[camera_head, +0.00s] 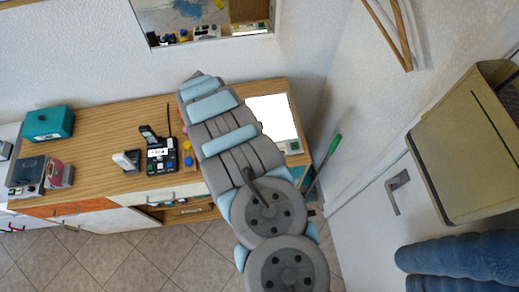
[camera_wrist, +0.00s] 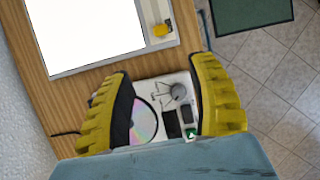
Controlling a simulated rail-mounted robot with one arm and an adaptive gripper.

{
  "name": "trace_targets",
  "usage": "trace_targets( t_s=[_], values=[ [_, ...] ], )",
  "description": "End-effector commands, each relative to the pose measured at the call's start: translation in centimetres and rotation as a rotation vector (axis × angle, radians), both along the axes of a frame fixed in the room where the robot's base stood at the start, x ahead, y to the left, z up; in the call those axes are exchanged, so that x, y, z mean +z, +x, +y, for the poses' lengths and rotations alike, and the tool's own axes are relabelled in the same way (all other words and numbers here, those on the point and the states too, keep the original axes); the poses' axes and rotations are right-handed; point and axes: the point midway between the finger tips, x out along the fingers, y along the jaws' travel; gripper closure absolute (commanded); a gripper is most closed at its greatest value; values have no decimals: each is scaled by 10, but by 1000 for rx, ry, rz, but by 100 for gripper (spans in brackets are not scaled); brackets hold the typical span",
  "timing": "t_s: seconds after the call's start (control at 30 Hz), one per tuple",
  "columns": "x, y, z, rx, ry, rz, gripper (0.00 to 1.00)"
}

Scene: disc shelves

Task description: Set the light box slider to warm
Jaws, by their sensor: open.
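The light box (camera_head: 270,117) is a bright white panel in a pale frame at the right end of the wooden counter, partly covered by my arm. In the wrist view the light box (camera_wrist: 85,30) fills the upper left. My gripper (camera_wrist: 161,66) has two yellow ribbed fingers spread apart with nothing held. Its fingertips are below the knob in the picture, apart from it. In the head view my gripper is hidden behind my arm.
A white disc device (camera_wrist: 165,105) with a shiny disc (camera_wrist: 144,122) shows between my fingers. A black phone (camera_head: 162,155), white handset (camera_head: 127,160), teal box (camera_head: 48,123) and other devices stand on the counter (camera_head: 95,150). A wall and door are at right.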

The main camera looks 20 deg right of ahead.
Motion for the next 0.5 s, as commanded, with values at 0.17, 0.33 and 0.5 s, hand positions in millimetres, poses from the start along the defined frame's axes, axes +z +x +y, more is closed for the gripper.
trace_targets(
  t_s=[0.17, 0.33, 0.5],
  values=[
    [-5, -2, -3, 1, -1, 5, 41],
    [-17, -3, -6, 2, 1, 5, 41],
    [-28, -4, -11, 1, 0, 3, 41]
  ],
)
